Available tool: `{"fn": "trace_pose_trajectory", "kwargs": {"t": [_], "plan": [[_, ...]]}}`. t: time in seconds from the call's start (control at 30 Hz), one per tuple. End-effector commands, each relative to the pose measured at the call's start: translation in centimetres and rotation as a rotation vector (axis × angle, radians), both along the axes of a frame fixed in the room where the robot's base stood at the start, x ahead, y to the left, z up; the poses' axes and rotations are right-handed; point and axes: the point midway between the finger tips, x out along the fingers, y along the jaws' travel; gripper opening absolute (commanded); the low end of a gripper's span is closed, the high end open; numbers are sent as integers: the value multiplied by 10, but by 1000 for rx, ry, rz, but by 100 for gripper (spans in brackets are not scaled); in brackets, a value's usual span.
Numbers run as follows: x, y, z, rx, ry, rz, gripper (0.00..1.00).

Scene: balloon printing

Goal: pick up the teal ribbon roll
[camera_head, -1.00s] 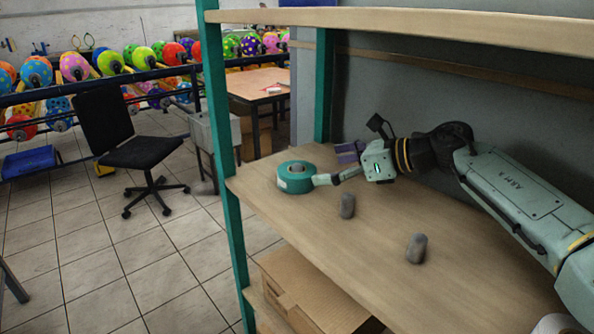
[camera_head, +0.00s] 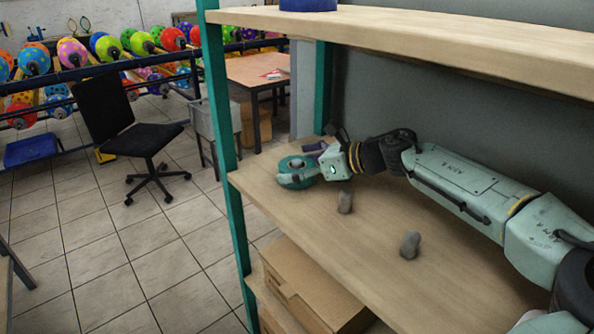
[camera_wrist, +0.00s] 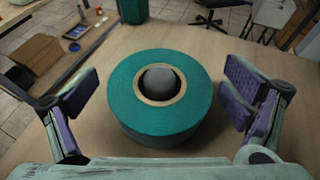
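The teal ribbon roll (camera_head: 297,168) lies flat on the wooden shelf near its left end. In the wrist view the teal ribbon roll (camera_wrist: 125,108) sits between the two fingers, with a grey rounded peg (camera_wrist: 159,84) showing in its central hole. My gripper (camera_wrist: 156,103) is open, with purple finger pads on either side of the roll and a visible gap on both sides. In the head view my gripper (camera_head: 308,163) is at the roll, one finger in front of it and the other behind.
Two grey pegs (camera_head: 345,202) (camera_head: 410,244) stand on the shelf (camera_head: 300,220) in front of my arm. A green shelf post (camera_head: 224,150) rises left of the roll. An upper board (camera_head: 420,32) spans above. Cardboard boxes (camera_head: 310,285) sit below.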

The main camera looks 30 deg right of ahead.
Motion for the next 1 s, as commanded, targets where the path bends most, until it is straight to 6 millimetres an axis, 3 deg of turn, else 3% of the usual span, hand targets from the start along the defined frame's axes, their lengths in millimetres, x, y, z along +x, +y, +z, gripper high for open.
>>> {"fn": "trace_pose_trajectory", "kwargs": {"t": [0.73,1.0], "plan": [[0,0,0,0,0,0,42],[0,0,1,1,-1,0,41]]}}
